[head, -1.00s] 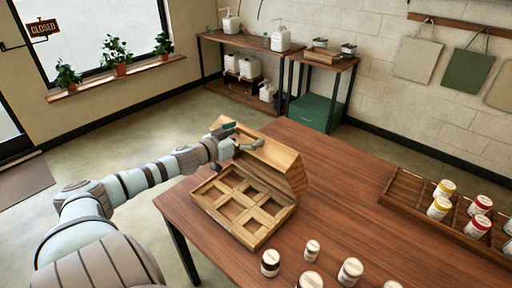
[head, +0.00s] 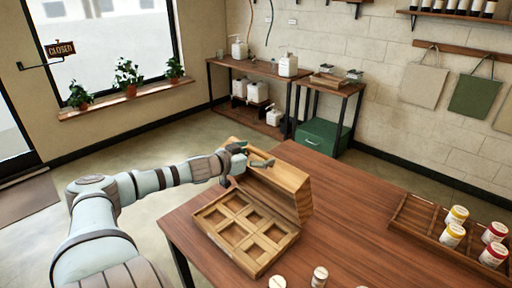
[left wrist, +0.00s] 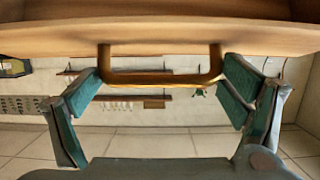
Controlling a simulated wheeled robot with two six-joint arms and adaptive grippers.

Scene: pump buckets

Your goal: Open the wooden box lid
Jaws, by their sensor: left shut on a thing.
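The wooden box (head: 240,262) sits on the table, with its compartments facing up and uncovered. Its wooden lid (head: 290,178) stands raised at the back of the box, with the hinge side down. My left gripper (head: 256,161) is at the lid's upper part. The gripper is shut on the handle. My right gripper is out of view.
A wooden tray (head: 422,237) with yellow-lidded and red-lidded jars stands on the right of the table (head: 350,200). Jar tops show at the table's front, including a white one (head: 320,275).

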